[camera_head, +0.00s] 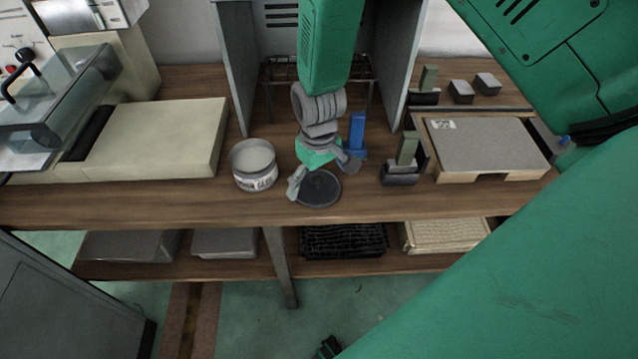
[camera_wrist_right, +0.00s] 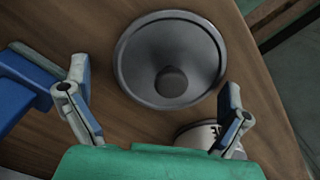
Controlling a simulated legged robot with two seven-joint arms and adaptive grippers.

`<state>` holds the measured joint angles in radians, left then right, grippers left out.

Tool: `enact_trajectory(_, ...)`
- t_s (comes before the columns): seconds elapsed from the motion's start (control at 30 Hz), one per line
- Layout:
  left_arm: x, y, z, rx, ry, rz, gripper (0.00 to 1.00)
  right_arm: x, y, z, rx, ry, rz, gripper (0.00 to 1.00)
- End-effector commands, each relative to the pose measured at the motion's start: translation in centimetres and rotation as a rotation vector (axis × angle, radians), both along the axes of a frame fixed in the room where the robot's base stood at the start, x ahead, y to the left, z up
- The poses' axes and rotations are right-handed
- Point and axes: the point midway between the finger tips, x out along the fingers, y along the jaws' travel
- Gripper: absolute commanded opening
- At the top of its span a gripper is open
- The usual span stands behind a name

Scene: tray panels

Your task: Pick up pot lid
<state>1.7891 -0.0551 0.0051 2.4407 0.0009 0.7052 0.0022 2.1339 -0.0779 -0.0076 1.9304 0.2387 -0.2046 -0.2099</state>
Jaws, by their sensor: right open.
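The pot lid (camera_head: 318,190) is a round dark grey disc lying flat on the wooden bench. In the right wrist view the lid (camera_wrist_right: 134,62) shows its raised rim and a round knob (camera_wrist_right: 171,82) at its centre. My right gripper (camera_head: 323,178) comes down from above over the lid, its fingers spread to either side. In the right wrist view the gripper (camera_wrist_right: 150,98) is open and empty, with the lid just beyond the fingertips. In the head view the gripper hides part of the lid's far side. My left gripper does not show.
A white labelled pot (camera_head: 253,182) stands left of the lid. A blue block (camera_head: 356,131) stands behind it to the right. Dark holders with green blocks (camera_head: 407,147) and a grey-topped panel (camera_head: 487,148) are on the right. A cream machine (camera_head: 150,139) fills the left.

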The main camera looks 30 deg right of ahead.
Motion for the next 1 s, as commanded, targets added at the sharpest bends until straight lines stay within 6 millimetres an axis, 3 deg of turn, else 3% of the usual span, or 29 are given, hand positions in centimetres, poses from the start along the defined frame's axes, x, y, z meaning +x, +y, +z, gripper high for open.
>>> enact_trajectory(0.17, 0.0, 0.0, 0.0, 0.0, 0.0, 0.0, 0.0, 0.0, 0.2, 0.1, -0.003, -0.001, 0.002, 1.0)
enact_trajectory(0.27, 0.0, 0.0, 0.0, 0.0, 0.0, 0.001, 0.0, 0.0, 0.2, 0.1, -0.002, 0.0, 0.001, 0.69)
enact_trajectory(0.67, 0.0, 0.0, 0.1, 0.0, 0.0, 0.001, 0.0, 0.0, -0.2, 0.4, 0.002, -0.001, 0.0, 0.68)
enact_trajectory(0.77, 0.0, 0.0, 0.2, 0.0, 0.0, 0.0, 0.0, 0.1, -0.1, 1.7, 0.001, -0.002, 0.001, 0.68)
enact_trajectory(1.0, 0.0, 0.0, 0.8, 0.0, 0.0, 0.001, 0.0, 0.1, 0.1, 6.7, -0.002, -0.004, 0.001, 0.68)
